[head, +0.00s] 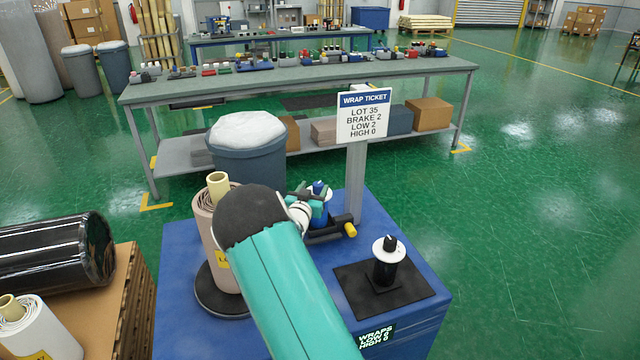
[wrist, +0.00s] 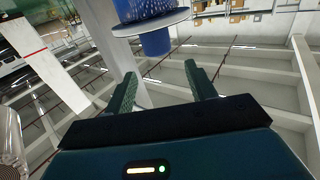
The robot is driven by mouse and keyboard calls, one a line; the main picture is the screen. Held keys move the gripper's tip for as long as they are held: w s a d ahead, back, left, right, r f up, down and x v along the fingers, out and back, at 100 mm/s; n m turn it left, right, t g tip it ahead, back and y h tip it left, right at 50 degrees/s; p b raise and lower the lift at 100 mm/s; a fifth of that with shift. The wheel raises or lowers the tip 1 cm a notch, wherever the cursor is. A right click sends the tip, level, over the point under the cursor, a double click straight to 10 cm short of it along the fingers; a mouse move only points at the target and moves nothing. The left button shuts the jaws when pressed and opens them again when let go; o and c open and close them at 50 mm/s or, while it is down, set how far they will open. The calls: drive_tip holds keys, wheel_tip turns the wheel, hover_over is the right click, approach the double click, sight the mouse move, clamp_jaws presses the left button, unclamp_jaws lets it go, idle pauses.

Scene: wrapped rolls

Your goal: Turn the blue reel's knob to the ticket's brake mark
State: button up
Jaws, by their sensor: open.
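The blue reel (head: 320,216) stands on the blue cabinet, partly hidden by my gripper (head: 309,195). In the wrist view its speckled blue body (wrist: 140,8) is at the top edge, with a pale disc (wrist: 150,23) and the plain blue knob (wrist: 156,43) on that disc. My gripper (wrist: 162,84) is open, with the knob ahead of the gap between its fingers and no clear contact. Dial marks on the disc are not readable. The wrap ticket (head: 364,116) on a grey post reads LOT 35, BRAKE 2, LOW 2, HIGH 0.
A black reel with a white disc (head: 385,273) stands on a dark mat at right. A counter (head: 375,337) reads WRAPS LOW 0 HIGH 0. A pinkish roll (head: 206,232) stands left of my arm. A black yellow-tipped handle (head: 349,230) lies close beside the blue reel.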

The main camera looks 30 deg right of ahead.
sight(319, 183)
wheel_tip(319, 183, down, 2)
drive_tip(key=shift+f, duration=0.15)
drive_tip(key=x, duration=0.7)
drive_tip(key=shift+w+d, duration=0.15)
drive_tip(key=shift+w, duration=0.05)
drive_tip(key=c, duration=1)
drive_tip(key=shift+n+t+y, duration=0.3)
drive_tip(key=shift+w+n+t+y, duration=0.1)
drive_tip(key=shift+n+t+y, duration=0.3)
drive_tip(key=shift+t+y, duration=0.1)
drive_tip(key=o, duration=1)
